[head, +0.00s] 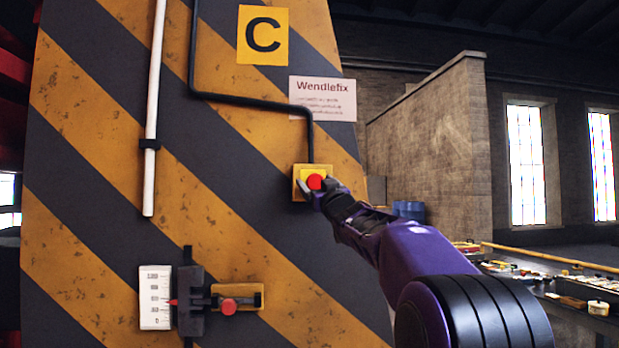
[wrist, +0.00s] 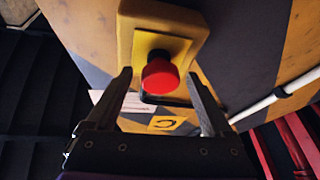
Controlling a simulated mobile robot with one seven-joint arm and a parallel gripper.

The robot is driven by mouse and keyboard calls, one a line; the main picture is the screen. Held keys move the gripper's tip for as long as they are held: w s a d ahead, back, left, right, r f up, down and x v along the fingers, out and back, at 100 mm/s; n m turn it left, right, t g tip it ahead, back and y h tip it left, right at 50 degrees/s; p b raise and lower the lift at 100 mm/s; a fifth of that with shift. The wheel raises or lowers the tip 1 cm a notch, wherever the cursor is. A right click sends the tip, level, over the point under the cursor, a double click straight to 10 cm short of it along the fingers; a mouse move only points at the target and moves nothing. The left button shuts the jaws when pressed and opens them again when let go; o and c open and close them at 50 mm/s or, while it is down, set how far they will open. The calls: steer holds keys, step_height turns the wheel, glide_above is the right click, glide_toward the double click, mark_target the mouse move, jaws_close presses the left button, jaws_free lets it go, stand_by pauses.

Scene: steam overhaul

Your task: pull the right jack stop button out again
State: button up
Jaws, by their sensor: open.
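The stop button is a red mushroom head (head: 315,182) on a yellow box (head: 299,171), fixed to the striped column below the Wendlefix sign. In the wrist view the red button (wrist: 160,76) stands out from its yellow box (wrist: 190,22). My gripper (head: 312,190) is at the button, coming from the lower right. In the wrist view my gripper (wrist: 161,80) is open, with one finger to each side of the red head. I see gaps between the fingers and the head. I cannot tell whether the button is pushed in or out.
A black cable (head: 250,104) runs down to the box. Lower left, a gauge (head: 155,297) sits beside a dark slider with a red knob (head: 228,306). A white pipe (head: 154,110) runs down the column. A cluttered table (head: 560,305) stands at right.

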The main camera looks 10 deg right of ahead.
steer(key=shift+w+a+r, duration=0.1)
steer(key=shift+w+r, duration=0.15)
steer(key=shift+w, duration=0.25)
jaws_close()
stand_by(0.3)
